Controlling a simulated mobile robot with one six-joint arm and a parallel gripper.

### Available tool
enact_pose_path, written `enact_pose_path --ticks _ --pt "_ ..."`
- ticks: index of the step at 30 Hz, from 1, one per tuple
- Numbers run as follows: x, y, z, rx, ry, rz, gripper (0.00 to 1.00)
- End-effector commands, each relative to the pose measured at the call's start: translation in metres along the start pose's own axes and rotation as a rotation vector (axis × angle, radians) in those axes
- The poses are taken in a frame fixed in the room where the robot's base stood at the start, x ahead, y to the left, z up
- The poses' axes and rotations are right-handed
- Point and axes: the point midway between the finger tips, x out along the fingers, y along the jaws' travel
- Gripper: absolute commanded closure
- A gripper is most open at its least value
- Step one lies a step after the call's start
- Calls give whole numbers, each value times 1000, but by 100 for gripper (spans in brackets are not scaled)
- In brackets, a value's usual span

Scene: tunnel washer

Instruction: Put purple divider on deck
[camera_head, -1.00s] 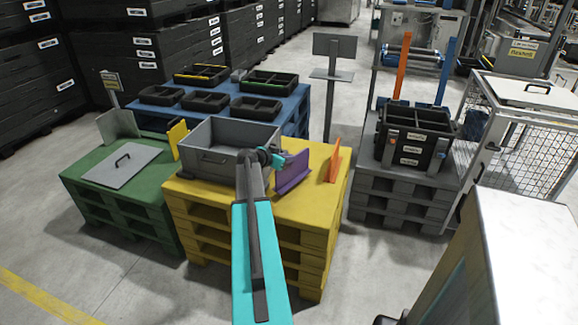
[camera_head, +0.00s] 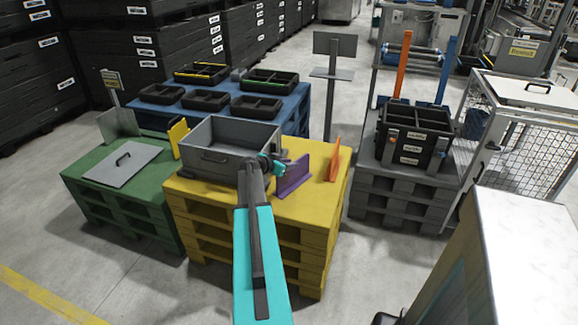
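The purple divider (camera_head: 294,177) is an upright, thin panel at the right of the grey bin, over the yellow pallet deck (camera_head: 300,207). Its lower edge is at or very close to the deck; I cannot tell if it touches. My gripper (camera_head: 279,160) is at the divider's upper left, end of the dark and teal arm. It appears shut on the divider, though the fingertips are small and partly hidden.
An open grey bin (camera_head: 213,166) stands left of my gripper on the yellow pallet. An orange divider (camera_head: 333,161) stands to the right and a yellow divider (camera_head: 177,137) at the left. A grey lid (camera_head: 122,166) lies on the green pallet. The front right deck is clear.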

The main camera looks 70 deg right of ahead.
Motion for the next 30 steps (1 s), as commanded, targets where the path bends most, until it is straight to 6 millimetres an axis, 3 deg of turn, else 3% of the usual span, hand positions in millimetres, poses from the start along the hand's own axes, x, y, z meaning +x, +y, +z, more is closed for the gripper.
enact_pose_path --ticks 15,30 --pt "-3 0 -2 0 0 0 74" --pt "-64 2 -1 0 1 -2 74"
